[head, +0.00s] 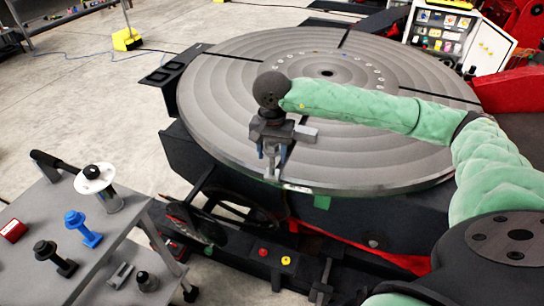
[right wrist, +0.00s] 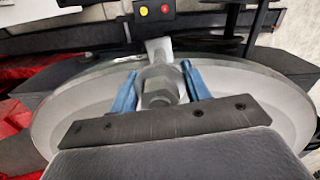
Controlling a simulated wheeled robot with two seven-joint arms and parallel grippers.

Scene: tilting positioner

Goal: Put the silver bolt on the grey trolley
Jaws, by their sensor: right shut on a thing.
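My right gripper (head: 272,152) reaches over the front part of the big round grey table, with its fingers pointing down near the rim. Its blue fingers (right wrist: 157,88) are shut on the silver bolt (right wrist: 158,93), whose hex head shows between them in the right wrist view. In the head view the bolt (head: 280,160) is partly hidden by the fingers. I cannot tell whether it touches the round table. The grey trolley (head: 110,247) stands at the lower left, apart from the gripper. My left gripper is not in view.
On the trolley are a blue bolt-like part (head: 83,229), a black one (head: 54,258), a white-disc part (head: 95,180), a red box (head: 13,230) and small parts near its right edge. The round table (head: 215,95) fills the middle. A control box (head: 262,254) lies between.

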